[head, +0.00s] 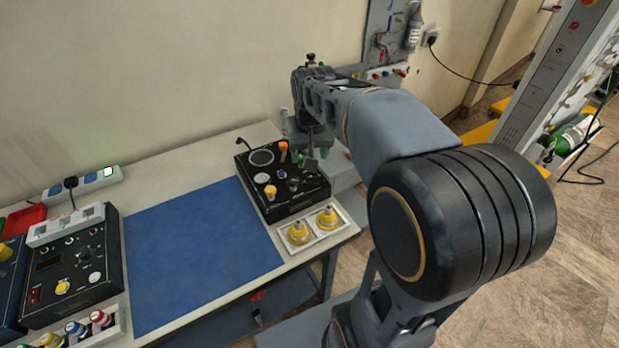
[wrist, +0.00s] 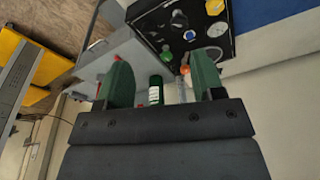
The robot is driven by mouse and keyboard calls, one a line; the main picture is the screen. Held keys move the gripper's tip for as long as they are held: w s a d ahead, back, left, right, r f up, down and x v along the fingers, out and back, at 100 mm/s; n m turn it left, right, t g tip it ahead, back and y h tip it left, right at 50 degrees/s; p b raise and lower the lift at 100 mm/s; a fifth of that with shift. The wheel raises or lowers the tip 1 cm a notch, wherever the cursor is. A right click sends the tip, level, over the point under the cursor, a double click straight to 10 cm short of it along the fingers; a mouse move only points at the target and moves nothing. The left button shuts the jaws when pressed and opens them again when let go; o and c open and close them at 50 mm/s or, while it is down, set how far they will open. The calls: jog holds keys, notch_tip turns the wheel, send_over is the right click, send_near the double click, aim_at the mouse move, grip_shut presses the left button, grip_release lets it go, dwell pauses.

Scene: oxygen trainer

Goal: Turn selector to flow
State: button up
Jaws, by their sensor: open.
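The black trainer box (head: 284,203) sits at the right end of the bench. Its sloped top carries a round dial, an orange-topped part (head: 283,146), a yellow knob (head: 271,191) and dark, blue and white controls. I cannot tell which control is the selector; labels are too small to read. My gripper (head: 309,160) hangs over the box's back right part, its fingers partly hidden by my arm. In the wrist view the two green-padded fingers are apart with no control held between them, and the box (wrist: 180,44) lies beyond the fingertips.
A blue mat (head: 200,255) covers the middle of the bench. Two yellow parts (head: 299,232) sit in a white tray at the box's front. Another black unit (head: 70,262) stands at left. A green cylinder (wrist: 155,90) shows between the fingers in the wrist view.

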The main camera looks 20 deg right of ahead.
jog(key=m+g, duration=0.2)
send_over(315, 177)
notch_tip(315, 177, down, 6)
notch_tip(315, 177, down, 13)
jog(key=shift+w+a+p, duration=0.1)
jog(key=shift+p, duration=0.2)
jog(key=shift+c, duration=0.3)
jog(key=c, duration=0.9)
